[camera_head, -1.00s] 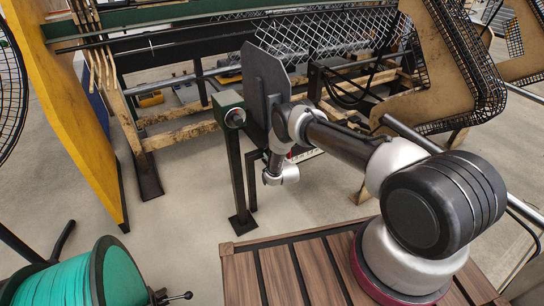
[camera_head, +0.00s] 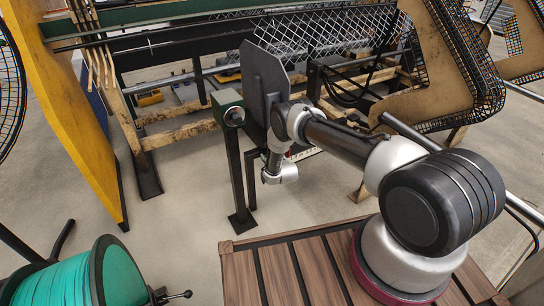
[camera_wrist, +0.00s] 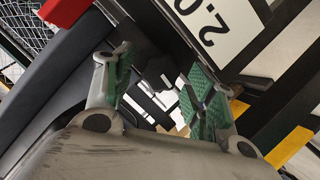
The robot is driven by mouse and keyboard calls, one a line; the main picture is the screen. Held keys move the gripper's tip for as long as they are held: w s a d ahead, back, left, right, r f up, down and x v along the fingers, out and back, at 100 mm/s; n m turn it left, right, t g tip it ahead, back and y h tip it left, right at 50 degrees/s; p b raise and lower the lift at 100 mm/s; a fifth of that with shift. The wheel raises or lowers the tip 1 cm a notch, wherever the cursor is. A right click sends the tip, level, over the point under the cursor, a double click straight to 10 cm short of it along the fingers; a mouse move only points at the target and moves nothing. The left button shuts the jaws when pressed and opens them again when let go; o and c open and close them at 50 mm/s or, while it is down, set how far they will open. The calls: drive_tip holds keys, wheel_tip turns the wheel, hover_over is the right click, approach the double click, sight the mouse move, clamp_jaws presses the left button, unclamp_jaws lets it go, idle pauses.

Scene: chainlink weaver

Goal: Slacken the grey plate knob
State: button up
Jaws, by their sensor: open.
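The grey plate (camera_head: 265,85) stands upright in the head view, behind my wrist and beside the green box on a post. In the wrist view my gripper (camera_wrist: 162,82) is open, with its green finger pads apart. A small dark knob-like piece (camera_wrist: 157,72) shows in the gap between the fingers. I cannot tell for sure that it is the grey plate's knob, or how far it is from the pads. In the head view my fingers are hidden by my own arm and wrist.
A green box (camera_head: 230,104) with a round grey end tops a dark post (camera_head: 237,180). A white sign (camera_wrist: 218,22) and a red block (camera_wrist: 64,10) are close in the wrist view. Wire mesh (camera_head: 330,35) lies behind. A teal reel (camera_head: 115,275) stands lower left.

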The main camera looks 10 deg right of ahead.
drive_tip(key=v, duration=1.2)
